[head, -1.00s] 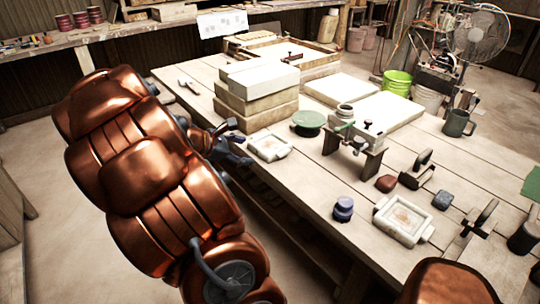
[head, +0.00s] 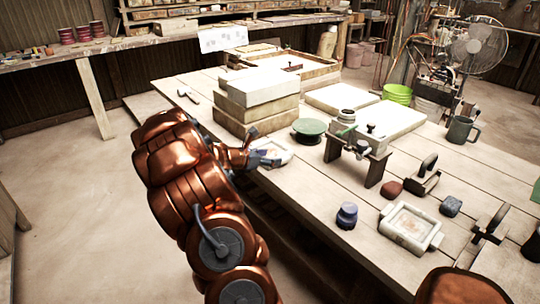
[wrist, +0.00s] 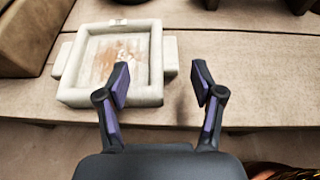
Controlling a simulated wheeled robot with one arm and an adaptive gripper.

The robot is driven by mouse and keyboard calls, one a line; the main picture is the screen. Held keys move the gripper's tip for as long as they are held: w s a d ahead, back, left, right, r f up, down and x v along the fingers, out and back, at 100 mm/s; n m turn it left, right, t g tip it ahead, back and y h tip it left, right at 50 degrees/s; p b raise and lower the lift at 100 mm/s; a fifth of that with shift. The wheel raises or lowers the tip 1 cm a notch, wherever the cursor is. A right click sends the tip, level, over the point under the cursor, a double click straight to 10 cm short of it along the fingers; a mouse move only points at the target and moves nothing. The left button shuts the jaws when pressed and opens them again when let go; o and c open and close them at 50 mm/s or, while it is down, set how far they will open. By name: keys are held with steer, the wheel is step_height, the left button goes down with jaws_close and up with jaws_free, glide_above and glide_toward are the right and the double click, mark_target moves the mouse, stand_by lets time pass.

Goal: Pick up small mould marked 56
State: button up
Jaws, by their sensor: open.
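A small whitish rectangular mould (head: 281,154) with side lugs lies near the table's front edge, partly behind my gripper in the head view. In the wrist view the mould (wrist: 82,98) is at the upper left, with a brownish worn floor. A small mark sits on its far rim, too small to read. My gripper (wrist: 160,80) is open and empty. Its left finger overlaps the mould's right part in the picture; its right finger is over bare table beyond the right lug. A second similar mould (head: 432,240) lies further right on the table.
Stacked pale blocks (head: 258,106) stand behind the near mould, with a green round turntable (head: 308,128) to its right. A small press (head: 360,145) stands further right. Bare planks lie between.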

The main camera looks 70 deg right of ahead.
mark_target(283, 157)
steer(key=shift+s+x, duration=0.2)
steer(key=shift+x, duration=2)
steer(key=shift+a, duration=0.1)
jaws_close()
